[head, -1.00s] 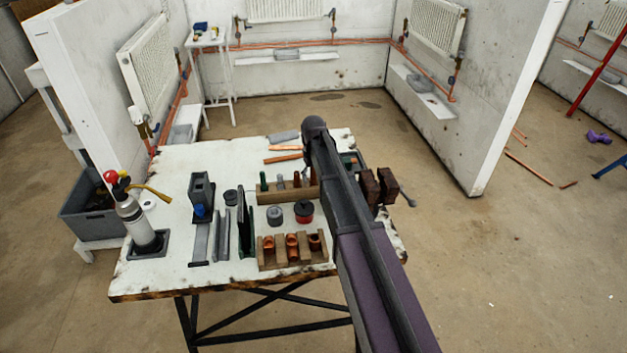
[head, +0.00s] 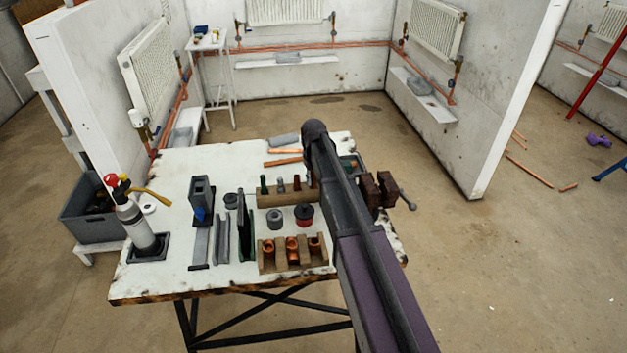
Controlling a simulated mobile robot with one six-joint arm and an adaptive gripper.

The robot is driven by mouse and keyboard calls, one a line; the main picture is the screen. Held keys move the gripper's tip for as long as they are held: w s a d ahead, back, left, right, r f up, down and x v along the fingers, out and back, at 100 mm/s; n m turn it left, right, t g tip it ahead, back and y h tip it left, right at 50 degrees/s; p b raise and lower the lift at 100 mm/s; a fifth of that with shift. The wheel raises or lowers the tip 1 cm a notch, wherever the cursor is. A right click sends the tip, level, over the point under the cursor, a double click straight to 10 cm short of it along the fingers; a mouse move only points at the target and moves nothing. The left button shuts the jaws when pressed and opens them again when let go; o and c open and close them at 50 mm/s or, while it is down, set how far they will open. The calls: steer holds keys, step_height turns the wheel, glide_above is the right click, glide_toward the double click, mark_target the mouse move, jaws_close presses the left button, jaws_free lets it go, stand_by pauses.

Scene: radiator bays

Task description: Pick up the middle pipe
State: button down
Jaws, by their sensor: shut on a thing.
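Two copper pipes lie near the back edge of the white worktable (head: 180,270): a rear one (head: 286,151) and a front one (head: 284,161). Their right ends run close to or behind my dark arm, so I cannot tell their full length. No third pipe is seen beside them, so I cannot tell which is the middle one. My arm reaches over the right half of the table and bends down at its far end. My gripper is hidden behind the arm, as is anything in it.
A wooden rack with small upright tools (head: 285,197) and a wooden block with copper fittings (head: 292,256) stand left of my arm. A torch bottle (head: 135,222) stands at the left. A brown vise (head: 376,189) sits at the right edge. White partition walls (head: 495,90) rise behind.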

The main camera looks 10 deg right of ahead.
steer(key=shift+r+p, duration=4.85)
steer(key=shift+r, duration=0.1)
steer(key=shift+s, duration=0.15)
